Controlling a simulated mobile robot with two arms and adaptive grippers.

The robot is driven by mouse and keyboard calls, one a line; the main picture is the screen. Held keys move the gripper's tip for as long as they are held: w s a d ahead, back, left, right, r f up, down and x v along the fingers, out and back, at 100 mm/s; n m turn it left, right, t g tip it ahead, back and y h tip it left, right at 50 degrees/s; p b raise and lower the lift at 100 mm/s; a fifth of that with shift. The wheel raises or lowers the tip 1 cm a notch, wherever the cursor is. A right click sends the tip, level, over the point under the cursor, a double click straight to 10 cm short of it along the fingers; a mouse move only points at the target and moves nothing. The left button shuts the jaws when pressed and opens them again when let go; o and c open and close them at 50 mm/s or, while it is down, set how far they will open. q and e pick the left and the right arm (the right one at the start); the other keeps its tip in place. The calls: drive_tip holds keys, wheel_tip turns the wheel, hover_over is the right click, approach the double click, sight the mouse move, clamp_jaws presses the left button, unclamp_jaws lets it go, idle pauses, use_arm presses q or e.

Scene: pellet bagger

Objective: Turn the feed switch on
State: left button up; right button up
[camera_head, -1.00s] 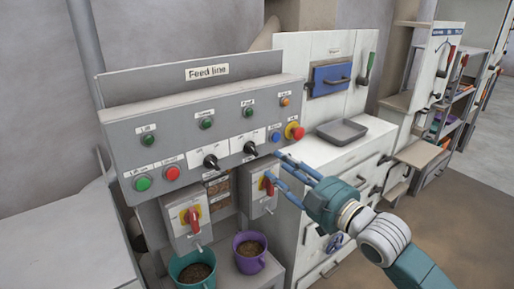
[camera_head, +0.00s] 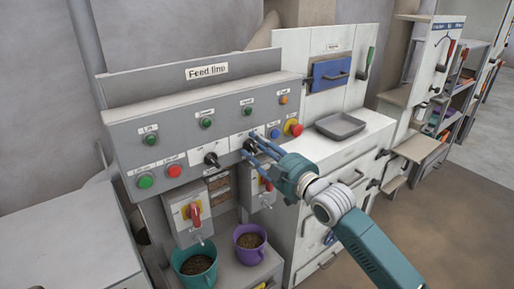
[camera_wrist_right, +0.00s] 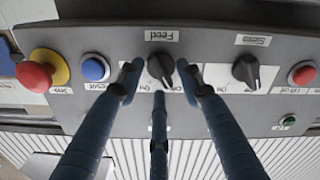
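The feed switch (camera_head: 249,146) is a black rotary knob on the grey Feed line panel (camera_head: 130,125), on a white label plate. In the right wrist view the feed switch (camera_wrist_right: 161,68) sits under the Feed label, its grip tilted slightly off vertical. My right gripper (camera_head: 256,145) is at the knob in the head view. In the wrist view the right gripper (camera_wrist_right: 161,77) has two blue fingers on either side of the knob and a third below, with gaps visible. It looks open around the knob. My left gripper is not in view.
A second black knob (camera_head: 211,159) is beside the feed switch. A blue button (camera_head: 274,133) and a red emergency stop (camera_head: 294,128) are close on the other side. A red-handled switch box (camera_head: 188,215) and two buckets (camera_head: 249,244) (camera_head: 194,268) are below.

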clamp_jaws()
drive_tip(key=shift+m, duration=0.4)
drive_tip(key=shift+w+d+f+m+p, duration=0.1)
drive_tip(key=shift+m+p, duration=0.45)
drive_tip(key=shift+m, duration=1.3)
drive_tip(key=shift+w+d+f+m+p, duration=0.1)
drive_tip(key=shift+m+p, duration=0.45)
drive_tip(key=shift+m, duration=1.25)
drive_tip(key=shift+d+f+m+p, duration=0.1)
drive_tip(key=shift+m+p, duration=0.45)
drive_tip(key=shift+m, duration=1.3)
unclamp_jaws()
